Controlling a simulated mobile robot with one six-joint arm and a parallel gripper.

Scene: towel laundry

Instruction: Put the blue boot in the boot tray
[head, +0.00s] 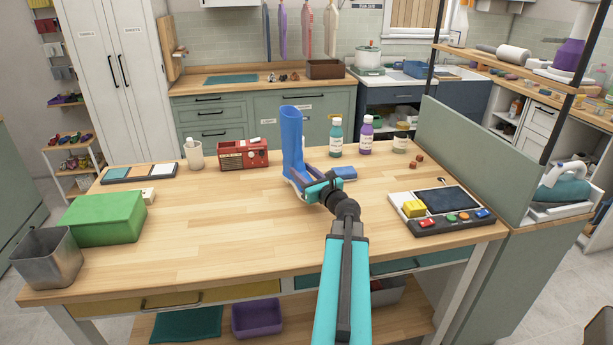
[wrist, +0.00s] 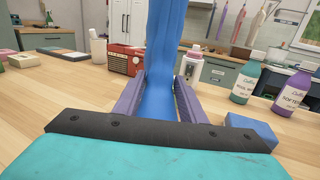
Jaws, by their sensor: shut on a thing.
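The blue boot (head: 292,140) stands upright over the middle of the wooden table. My gripper (head: 308,188) is shut on its lower part. In the wrist view the boot (wrist: 168,45) rises between the two purple fingers of my gripper (wrist: 158,92), one on each side. Its foot is partly hidden by the gripper and lies low near the tabletop. I cannot tell whether the sole touches the wood. I cannot pick out a boot tray with certainty in either view.
Bottles (head: 336,137) stand behind and right of the boot, a blue block (head: 344,173) close beside it. A red radio (head: 243,154) is left. A green box (head: 103,219), metal bin (head: 47,258) and button panel (head: 442,209) are farther off. The table's front left-centre (head: 210,235) is clear.

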